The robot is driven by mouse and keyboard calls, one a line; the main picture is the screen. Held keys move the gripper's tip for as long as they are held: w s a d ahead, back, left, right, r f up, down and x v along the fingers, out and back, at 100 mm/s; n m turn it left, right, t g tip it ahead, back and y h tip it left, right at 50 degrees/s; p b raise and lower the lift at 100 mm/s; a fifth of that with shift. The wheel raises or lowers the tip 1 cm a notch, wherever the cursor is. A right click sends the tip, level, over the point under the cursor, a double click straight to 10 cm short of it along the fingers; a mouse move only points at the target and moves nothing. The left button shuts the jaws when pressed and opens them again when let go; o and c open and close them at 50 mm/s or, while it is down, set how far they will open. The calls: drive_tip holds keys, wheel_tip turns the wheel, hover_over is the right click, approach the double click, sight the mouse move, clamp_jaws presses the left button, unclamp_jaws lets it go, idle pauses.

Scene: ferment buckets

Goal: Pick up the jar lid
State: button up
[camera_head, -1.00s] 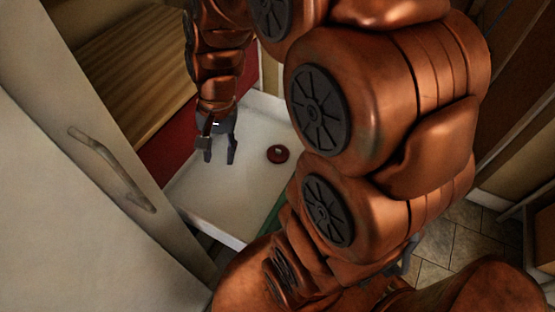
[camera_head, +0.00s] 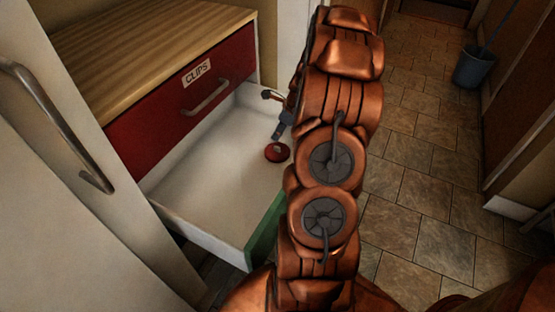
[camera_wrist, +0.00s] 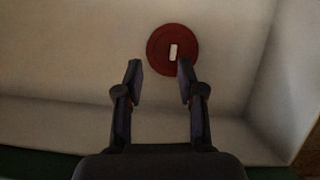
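The jar lid (camera_head: 277,152) is a small dark red disc lying flat in the open white drawer (camera_head: 205,205). In the wrist view the lid (camera_wrist: 173,50) has a pale mark at its middle and lies just beyond the fingertips, a little right of centre. My gripper (camera_wrist: 160,75) is open, with nothing between its fingers. In the head view my gripper (camera_head: 278,130) is beside the lid, partly hidden by my arm. I cannot tell its exact height above the drawer floor.
A shut red drawer (camera_head: 150,130) labelled CLIPS, with a metal handle, sits under a wooden top (camera_head: 130,50). The open drawer has a green front (camera_head: 265,230). A white door (camera_head: 60,200) stands at left. Tiled floor is clear at right; a bucket (camera_head: 473,66) stands far back.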

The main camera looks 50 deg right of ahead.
sight(277, 147)
drive_tip(key=shift+m, duration=0.8)
drive_tip(key=d+f, duration=0.3)
drive_tip(key=shift+s+f+b, duration=0.2)
drive_tip(key=shift+s+b, duration=0.1)
drive_tip(key=shift+b+x, duration=0.5)
drive_tip(key=shift+x, duration=3.2)
drive_tip(key=shift+w+a+r, duration=0.1)
drive_tip(key=shift+a, duration=0.1)
drive_tip(key=shift+c, duration=0.2)
clamp_jaws()
